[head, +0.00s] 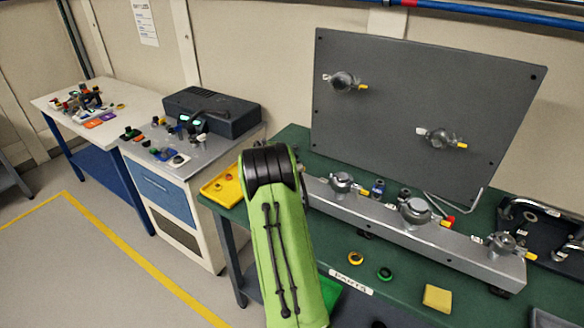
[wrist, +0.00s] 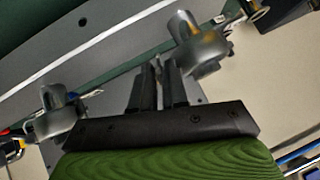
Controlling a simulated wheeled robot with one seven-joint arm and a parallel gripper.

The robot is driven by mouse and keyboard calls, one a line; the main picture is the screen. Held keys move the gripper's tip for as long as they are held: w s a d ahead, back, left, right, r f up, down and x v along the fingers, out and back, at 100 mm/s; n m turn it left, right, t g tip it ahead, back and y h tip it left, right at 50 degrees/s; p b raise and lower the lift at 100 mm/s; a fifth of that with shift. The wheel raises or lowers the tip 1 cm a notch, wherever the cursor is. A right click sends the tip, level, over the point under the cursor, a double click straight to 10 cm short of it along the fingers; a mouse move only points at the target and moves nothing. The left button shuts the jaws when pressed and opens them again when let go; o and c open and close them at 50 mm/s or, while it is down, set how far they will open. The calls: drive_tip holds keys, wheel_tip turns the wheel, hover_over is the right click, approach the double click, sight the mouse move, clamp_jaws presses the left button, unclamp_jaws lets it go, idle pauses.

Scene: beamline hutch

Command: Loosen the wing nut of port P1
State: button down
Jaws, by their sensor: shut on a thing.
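My gripper (wrist: 160,72) shows in the wrist view with its two black fingers close together, shut on a thin grey piece that looks like a wing nut. What it holds is mostly hidden between the fingers. A grey round clamped port (wrist: 203,48) is just right of the fingertips, and another port (wrist: 55,118) is to the left. In the head view my green arm hides the gripper and the left end of the grey rail (head: 460,248). Ports on the rail show at its left (head: 341,183), middle (head: 415,211) and right (head: 501,244). I cannot read which one is P1.
An upright dark panel (head: 400,105) with two more ports stands behind the rail. The green bench (head: 400,290) holds small rings, a yellow block (head: 437,298) and a yellow tray (head: 222,188). A grey box (head: 212,112) stands on the cabinet at left.

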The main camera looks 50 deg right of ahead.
drive_tip(key=shift+w+r+n+g+p, duration=0.15)
drive_tip(key=shift+n+g+p, duration=0.35)
drive_tip(key=shift+g, duration=0.4)
drive_tip(key=c, duration=1.3)
unclamp_jaws()
